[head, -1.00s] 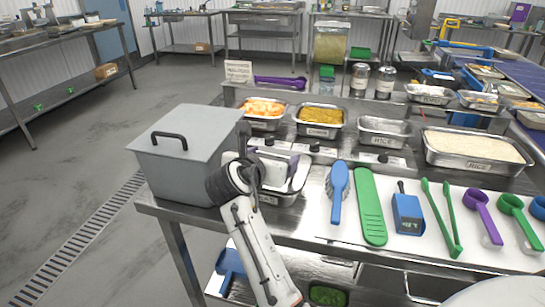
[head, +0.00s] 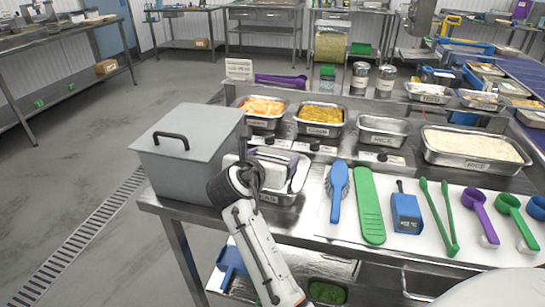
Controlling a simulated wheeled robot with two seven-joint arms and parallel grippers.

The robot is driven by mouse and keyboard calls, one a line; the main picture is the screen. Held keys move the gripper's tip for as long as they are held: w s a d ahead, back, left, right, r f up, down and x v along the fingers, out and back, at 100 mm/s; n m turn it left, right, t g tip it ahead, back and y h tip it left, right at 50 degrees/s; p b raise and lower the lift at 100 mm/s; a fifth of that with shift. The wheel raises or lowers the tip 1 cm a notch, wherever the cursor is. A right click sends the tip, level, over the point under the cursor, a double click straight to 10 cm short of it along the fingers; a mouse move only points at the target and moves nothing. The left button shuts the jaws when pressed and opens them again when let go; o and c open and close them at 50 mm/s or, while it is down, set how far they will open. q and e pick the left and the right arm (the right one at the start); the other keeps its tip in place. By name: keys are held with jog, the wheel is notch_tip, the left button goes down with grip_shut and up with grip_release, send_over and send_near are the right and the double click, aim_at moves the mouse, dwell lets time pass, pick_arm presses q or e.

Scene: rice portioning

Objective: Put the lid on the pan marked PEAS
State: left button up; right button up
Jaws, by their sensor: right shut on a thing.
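A metal lid (head: 284,162) lies over a small steel pan (head: 284,198) just right of the large grey box. The pan's front label is too small and too covered to read. My right gripper (head: 243,163) is at the left side of the lid and shut on it. Its fingertips are mostly hidden by my own wrist, which also covers the pan's left part. I cannot tell whether the lid rests fully on the rim. My left gripper is not in view.
A grey lidded box (head: 190,150) stands close left. Behind are pans of orange food (head: 263,108) and yellow food (head: 322,118), and an empty pan (head: 382,130). A rice pan (head: 478,150) stands right.

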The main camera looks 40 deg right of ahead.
jog(key=o, duration=1.3)
jog(key=shift+f, duration=0.1)
jog(key=shift+c, duration=0.2)
jog(key=shift+s, duration=0.1)
jog(key=shift+f, duration=0.15)
